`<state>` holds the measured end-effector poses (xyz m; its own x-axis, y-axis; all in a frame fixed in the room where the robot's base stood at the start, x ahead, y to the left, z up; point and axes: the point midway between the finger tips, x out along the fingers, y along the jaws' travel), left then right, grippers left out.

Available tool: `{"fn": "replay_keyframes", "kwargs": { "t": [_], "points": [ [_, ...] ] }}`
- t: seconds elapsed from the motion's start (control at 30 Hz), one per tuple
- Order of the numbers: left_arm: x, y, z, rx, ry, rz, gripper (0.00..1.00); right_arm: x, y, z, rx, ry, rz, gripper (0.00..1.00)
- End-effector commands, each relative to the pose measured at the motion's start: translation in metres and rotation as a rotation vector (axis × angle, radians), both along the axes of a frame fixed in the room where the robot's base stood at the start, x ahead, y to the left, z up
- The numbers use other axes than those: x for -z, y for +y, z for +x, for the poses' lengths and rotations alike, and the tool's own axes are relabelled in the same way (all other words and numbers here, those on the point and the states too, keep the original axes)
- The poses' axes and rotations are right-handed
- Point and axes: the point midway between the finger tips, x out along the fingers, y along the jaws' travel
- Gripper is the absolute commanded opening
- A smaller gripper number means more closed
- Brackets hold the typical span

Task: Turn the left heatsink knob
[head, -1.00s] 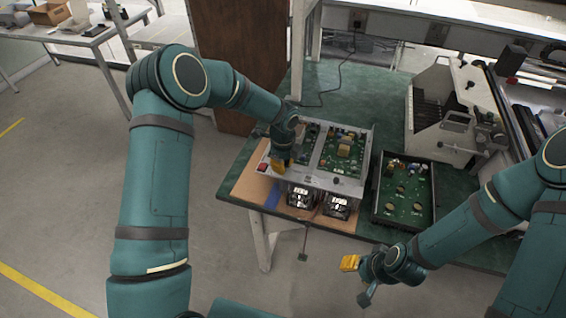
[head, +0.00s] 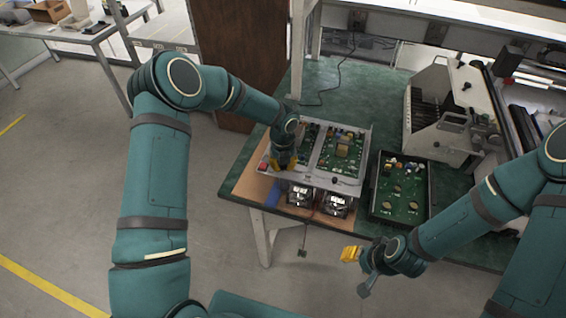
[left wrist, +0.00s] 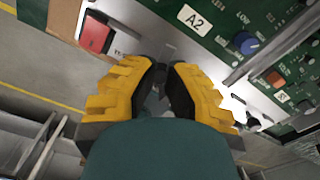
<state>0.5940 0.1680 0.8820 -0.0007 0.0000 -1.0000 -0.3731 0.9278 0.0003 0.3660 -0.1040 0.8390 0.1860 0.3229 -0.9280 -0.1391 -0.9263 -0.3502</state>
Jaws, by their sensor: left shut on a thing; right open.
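The metal test unit (head: 352,187) with green circuit boards lies on the bench. Its front strip carries a red switch (head: 264,167), which also shows in the left wrist view (left wrist: 96,35), and a dark knob (head: 334,180) further right. My left gripper (head: 282,165) is at the left part of this strip, just right of the switch. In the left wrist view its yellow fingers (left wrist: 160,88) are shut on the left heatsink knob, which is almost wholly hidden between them. Two heatsinks with fans (head: 299,196) sit below the strip. My right gripper (head: 357,270) is open and empty in front of the bench.
A black tray with a green board (head: 402,190) stands right of the unit. A pale machine (head: 437,115) stands behind it. A black cable (head: 338,80) lies on the green bench top (head: 385,85). A blue knob (left wrist: 244,43) is on the board near label A2.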

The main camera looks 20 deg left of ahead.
Motion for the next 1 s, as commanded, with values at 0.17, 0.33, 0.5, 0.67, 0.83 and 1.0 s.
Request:
{"fn": "replay_keyframes", "kwargs": {
  "t": [0.17,0.33,0.5,0.67,0.83,1.0],
  "points": [
    [-0.0021,0.0,0.0012,0.09,-0.004,-0.001,0.0,-0.0043,-0.0001,-0.0002,0.0,0.0,0.001,0.47],
    [-0.0017,0.0001,0.0011,0.142,-0.003,0.0,0.0,-0.006,-0.0003,-0.0002,0.0,0.0,0.001,0.47],
    [-0.0014,0.0001,0.0011,0.166,-0.003,0.0,0.0,-0.0065,-0.0003,-0.0003,0.0,0.0,0.002,0.47],
    [-0.0013,0.0001,0.0011,0.17,-0.003,0.0,0.0,-0.0066,-0.0003,-0.0003,0.0,0.001,0.001,0.47],
    [-0.0014,0.0001,0.0011,0.169,-0.003,0.0,0.0,-0.0065,-0.0004,-0.0003,0.0,0.0,0.001,0.47],
    [-0.0012,0.0001,0.0009,0.169,-0.003,0.0,0.47,-0.0065,-0.0004,-0.0003,0.0,0.0,0.001,0.47]
  ]
}}
